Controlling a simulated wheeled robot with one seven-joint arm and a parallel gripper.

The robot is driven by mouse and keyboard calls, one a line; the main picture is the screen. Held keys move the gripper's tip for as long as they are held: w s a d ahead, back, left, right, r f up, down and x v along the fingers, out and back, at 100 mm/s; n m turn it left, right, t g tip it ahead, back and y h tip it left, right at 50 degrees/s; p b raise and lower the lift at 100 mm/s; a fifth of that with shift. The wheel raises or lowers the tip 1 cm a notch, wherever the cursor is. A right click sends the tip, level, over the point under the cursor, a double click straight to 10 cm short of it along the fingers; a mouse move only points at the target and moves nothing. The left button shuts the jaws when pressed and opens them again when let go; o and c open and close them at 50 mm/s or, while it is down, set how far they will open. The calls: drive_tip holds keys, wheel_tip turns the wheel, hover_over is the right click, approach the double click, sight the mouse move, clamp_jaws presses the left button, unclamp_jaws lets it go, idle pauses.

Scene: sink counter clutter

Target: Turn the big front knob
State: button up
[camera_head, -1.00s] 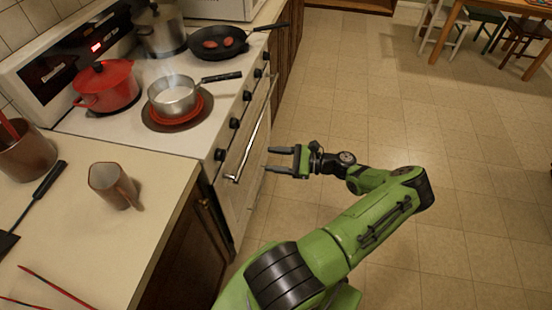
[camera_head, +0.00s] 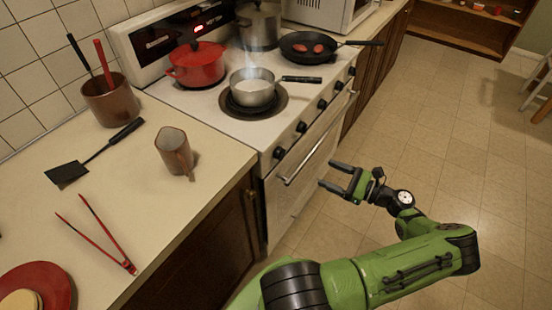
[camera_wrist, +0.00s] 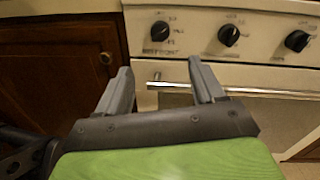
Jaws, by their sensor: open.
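A row of several black knobs runs along the white stove's front; the nearest one (camera_head: 279,152) is at the left end. In the wrist view a left knob (camera_wrist: 160,31), a middle knob (camera_wrist: 229,35) and a right knob (camera_wrist: 297,41) show. They look alike in size; I cannot tell which is the big one. My gripper (camera_head: 328,174) is open and empty, out in front of the stove, apart from the knobs. In the wrist view its fingers (camera_wrist: 160,66) point at the stove front, below the left knob.
The oven handle (camera_head: 308,158) runs below the knobs. A steaming saucepan (camera_head: 252,91), a red pot (camera_head: 196,66) and a frying pan (camera_head: 310,49) stand on the stove.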

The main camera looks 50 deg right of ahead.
sight(284, 155)
drive_tip(key=w+a, duration=0.1)
drive_tip(key=w, duration=0.9)
drive_tip(key=w+a, duration=0.1)
drive_tip(key=w, duration=0.4)
drive_tip(key=shift+w+a, duration=0.1)
drive_tip(key=shift+a, duration=0.2)
drive_tip(key=c, duration=1)
drive_tip(key=shift+n, duration=0.5)
drive_tip(key=shift+c, duration=0.2)
drive_tip(key=o, duration=1)
drive_tip(key=shift+o, duration=0.2)
drive_tip(key=s+d, duration=0.2)
drive_tip(key=s, duration=1.3)
drive_tip(key=shift+s+d, duration=0.3)
